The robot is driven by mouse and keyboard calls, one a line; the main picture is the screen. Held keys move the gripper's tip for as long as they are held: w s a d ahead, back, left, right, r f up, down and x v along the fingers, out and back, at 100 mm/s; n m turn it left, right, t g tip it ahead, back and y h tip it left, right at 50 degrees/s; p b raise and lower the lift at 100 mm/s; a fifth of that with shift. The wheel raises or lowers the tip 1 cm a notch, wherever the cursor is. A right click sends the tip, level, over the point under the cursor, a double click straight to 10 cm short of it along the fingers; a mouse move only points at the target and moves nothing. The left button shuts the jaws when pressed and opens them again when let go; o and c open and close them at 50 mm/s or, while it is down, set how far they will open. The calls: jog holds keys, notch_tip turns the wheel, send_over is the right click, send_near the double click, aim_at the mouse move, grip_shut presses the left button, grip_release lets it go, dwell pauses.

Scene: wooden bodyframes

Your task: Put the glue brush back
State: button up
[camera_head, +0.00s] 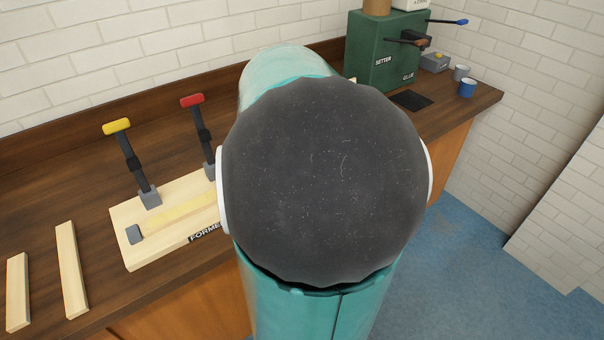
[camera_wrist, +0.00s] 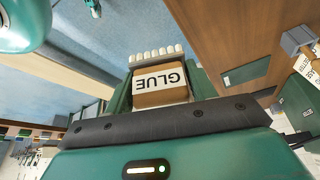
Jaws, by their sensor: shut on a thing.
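In the wrist view, my gripper (camera_wrist: 161,84) is shut on the glue brush (camera_wrist: 163,98). The brush is a tan block with a white label reading GLUE, upside down in this view, and a row of white tufts along its far edge. It sits between my two dark green fingers. In the head view my arm fills the middle and hides both my gripper and the brush. A green box (camera_head: 372,58) marked SETTER and GLUE stands on the bench at the back right.
A wooden board (camera_head: 160,244) marked FORME..., with a yellow-handled clamp (camera_head: 127,150) and a red-handled clamp (camera_head: 200,130), lies left of my arm. Wooden strips (camera_head: 72,270) lie farther left. A blue mug (camera_head: 467,88) stands near the bench's right end. Blue floor (camera_head: 460,270) is open at right.

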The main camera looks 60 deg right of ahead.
jog(key=w+d+f, duration=0.2)
jog(key=d+f, duration=0.1)
jog(key=w+d+f, duration=0.2)
jog(key=d+f, duration=0.1)
jog(key=d, duration=0.1)
jog(key=w+d+f, duration=0.2)
jog(key=d, duration=0.2)
jog(key=shift+d+f, duration=0.15)
jog(key=shift+f, duration=0.25)
jog(key=shift+w+d+f, duration=0.15)
jog(key=shift+d+f, duration=0.15)
jog(key=shift+f, duration=0.15)
jog(key=shift+w+f, duration=0.1)
jog(key=shift+f, duration=1.5)
jog(key=shift+f, duration=0.1)
jog(key=o, duration=1)
jog(key=shift+c, duration=0.2)
jog(key=v, duration=1.2)
